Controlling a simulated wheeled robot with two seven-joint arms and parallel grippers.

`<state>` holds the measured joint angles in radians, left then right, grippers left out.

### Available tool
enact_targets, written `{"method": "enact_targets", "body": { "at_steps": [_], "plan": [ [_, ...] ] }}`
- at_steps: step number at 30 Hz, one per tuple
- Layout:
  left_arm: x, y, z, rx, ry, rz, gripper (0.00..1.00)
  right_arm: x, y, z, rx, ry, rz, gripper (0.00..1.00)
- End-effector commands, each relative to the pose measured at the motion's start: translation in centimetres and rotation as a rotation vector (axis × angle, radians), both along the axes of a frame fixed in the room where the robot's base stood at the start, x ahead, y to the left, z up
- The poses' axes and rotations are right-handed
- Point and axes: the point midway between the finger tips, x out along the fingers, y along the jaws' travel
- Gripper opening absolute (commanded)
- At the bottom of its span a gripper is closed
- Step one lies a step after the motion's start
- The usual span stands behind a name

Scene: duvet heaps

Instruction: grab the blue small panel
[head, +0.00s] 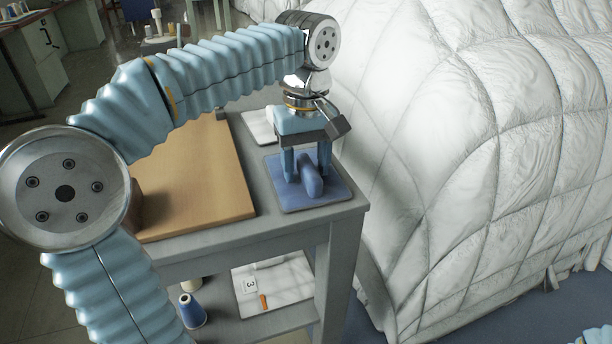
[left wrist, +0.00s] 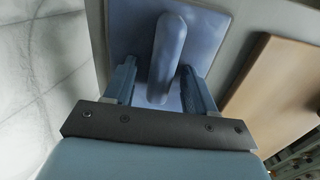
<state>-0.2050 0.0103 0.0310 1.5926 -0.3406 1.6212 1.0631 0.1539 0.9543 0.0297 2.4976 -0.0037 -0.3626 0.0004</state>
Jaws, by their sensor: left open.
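The blue small panel (head: 335,193) lies flat on the grey table near its right front corner, with a raised rounded handle on top. My left gripper (head: 307,176) points down over the panel, open, with its fingers on either side of the handle. In the left wrist view the panel (left wrist: 211,35) fills the top middle, and its handle runs between the fingers of my left gripper (left wrist: 160,88). Gaps show between each finger and the handle there. I cannot tell whether the fingertips touch the panel. My right gripper is not in view.
A wooden board (head: 205,185) lies left of the panel on the grey table (head: 262,228). A pale object (head: 258,126) sits behind it. A large white quilted duvet heap (head: 480,150) rises close on the right. The lower shelf holds a blue spool (head: 192,312) and a white numbered panel (head: 285,283).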

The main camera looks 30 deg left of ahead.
Motion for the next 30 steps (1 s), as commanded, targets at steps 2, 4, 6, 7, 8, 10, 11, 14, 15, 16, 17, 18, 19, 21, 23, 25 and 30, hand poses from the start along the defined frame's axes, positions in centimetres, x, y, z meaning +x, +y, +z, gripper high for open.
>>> {"method": "enact_targets", "body": {
  "at_steps": [2, 4, 6, 7, 8, 10, 11, 14, 15, 16, 17, 18, 19, 21, 23, 25, 30],
  "plan": [
    [0.0, 0.0, 0.0, 0.000, 0.000, 0.000, 0.55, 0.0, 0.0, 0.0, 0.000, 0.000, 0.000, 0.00],
    [0.0, 0.0, 0.1, 0.000, 0.000, 0.000, 0.52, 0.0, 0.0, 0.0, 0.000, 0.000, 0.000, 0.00],
    [0.0, 0.0, 0.1, 0.000, 0.000, 0.000, 0.42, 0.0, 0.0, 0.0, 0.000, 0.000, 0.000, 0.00],
    [0.0, 0.0, 0.1, 0.000, 0.000, 0.000, 0.37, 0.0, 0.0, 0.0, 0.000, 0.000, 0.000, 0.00],
    [0.0, 0.0, 0.1, 0.000, 0.000, 0.000, 0.32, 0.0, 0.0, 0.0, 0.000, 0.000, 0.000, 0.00],
    [0.0, 0.0, 0.1, 0.000, 0.000, 0.000, 0.22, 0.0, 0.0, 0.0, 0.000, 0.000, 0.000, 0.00],
    [0.0, 0.0, 0.1, 0.000, 0.000, 0.000, 0.17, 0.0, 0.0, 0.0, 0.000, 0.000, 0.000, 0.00],
    [0.0, 0.0, 0.1, 0.000, 0.000, 0.000, 0.02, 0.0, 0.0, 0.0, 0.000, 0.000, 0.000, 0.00],
    [0.0, 0.0, 0.1, 0.000, 0.000, 0.000, 0.00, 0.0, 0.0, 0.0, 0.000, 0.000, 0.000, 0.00],
    [0.0, 0.0, 0.1, 0.000, 0.000, 0.000, 0.00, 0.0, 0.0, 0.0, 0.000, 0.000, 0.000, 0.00],
    [0.0, 0.0, 0.1, -0.001, -0.001, 0.000, 0.00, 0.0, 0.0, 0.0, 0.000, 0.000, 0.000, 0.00],
    [0.0, 0.0, 0.1, 0.000, 0.000, 0.000, 0.00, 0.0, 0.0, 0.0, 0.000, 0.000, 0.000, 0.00],
    [0.0, 0.0, 0.1, -0.001, -0.001, 0.000, 0.00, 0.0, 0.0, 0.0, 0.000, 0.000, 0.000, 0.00],
    [0.0, 0.0, 0.1, -0.001, -0.001, 0.000, 0.00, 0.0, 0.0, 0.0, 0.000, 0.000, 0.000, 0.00],
    [0.0, 0.0, 0.3, 0.000, -0.001, 0.000, 0.00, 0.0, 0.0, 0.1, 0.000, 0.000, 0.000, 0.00],
    [0.1, 0.0, 0.8, -0.001, -0.002, 0.001, 0.00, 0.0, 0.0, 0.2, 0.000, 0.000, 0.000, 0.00],
    [0.1, 0.0, 3.6, -0.001, -0.004, 0.001, 0.00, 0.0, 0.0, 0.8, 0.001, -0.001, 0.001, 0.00]
  ]
}}
